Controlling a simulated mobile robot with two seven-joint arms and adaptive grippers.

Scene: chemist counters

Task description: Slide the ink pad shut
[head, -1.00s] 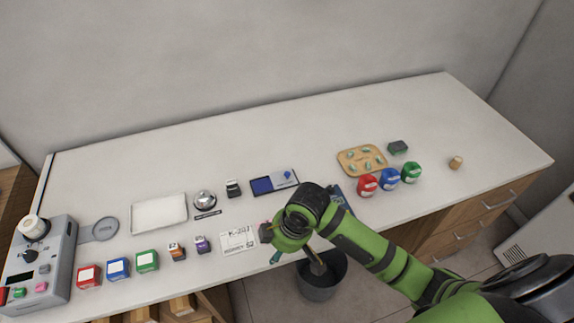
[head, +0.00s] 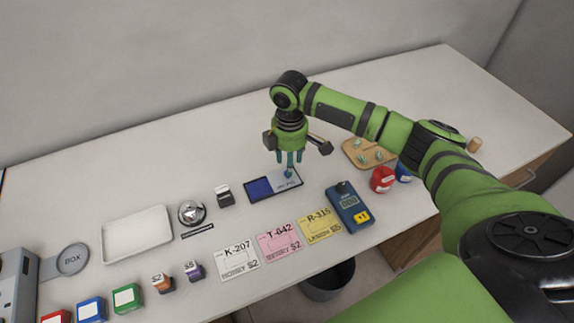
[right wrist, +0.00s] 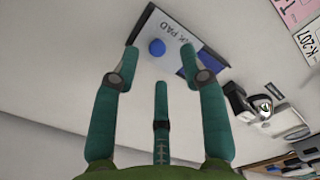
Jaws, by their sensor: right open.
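The ink pad (head: 260,188) lies flat on the counter, its dark blue pad uncovered at the left. Its pale lid, lettered, sits at the right with a round blue knob (head: 288,173). The ink pad (right wrist: 186,38) also shows in the right wrist view, with the blue knob (right wrist: 157,47) between the fingertips in the picture. My right gripper (head: 290,162) points down over the lid, open and empty, its green fingers around the knob from above. I cannot tell whether a finger touches the knob. My left gripper is not in view.
A black-and-white stamp (head: 224,195) and a bell (head: 191,213) stand left of the pad. A wooden tray (head: 366,152) and colored containers (head: 382,179) are to the right. The counter behind is clear.

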